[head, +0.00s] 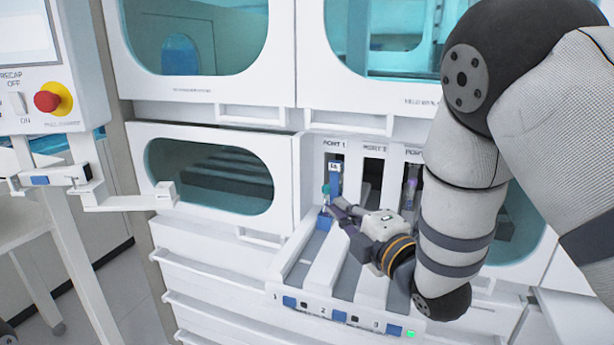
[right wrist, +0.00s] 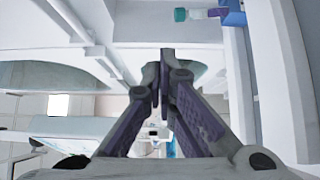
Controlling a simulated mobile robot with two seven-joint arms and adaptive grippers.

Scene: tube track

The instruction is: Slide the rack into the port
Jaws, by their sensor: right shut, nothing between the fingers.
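The rack (head: 323,222) shows as a narrow blue piece in lane 1, in front of the opening marked port 1 (head: 335,167). A tube with a teal cap (head: 326,189) stands at it. In the right wrist view, the teal-capped tube (right wrist: 196,14) and the blue rack (right wrist: 234,14) show at the top right, off to the side of the fingers. My right gripper (head: 337,206) is shut and empty, close beside the rack in the head view; I cannot tell whether they touch. In the right wrist view its fingertips (right wrist: 167,54) meet. My left gripper is not in view.
Lanes numbered 1, 2 and 3 run on the sloped white track (head: 318,262), with a green light near 3. A purple-topped tube (head: 410,190) stands by port 3. White cabinet walls with windows (head: 208,176) surround the ports. A control panel with a red button (head: 52,98) stands left.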

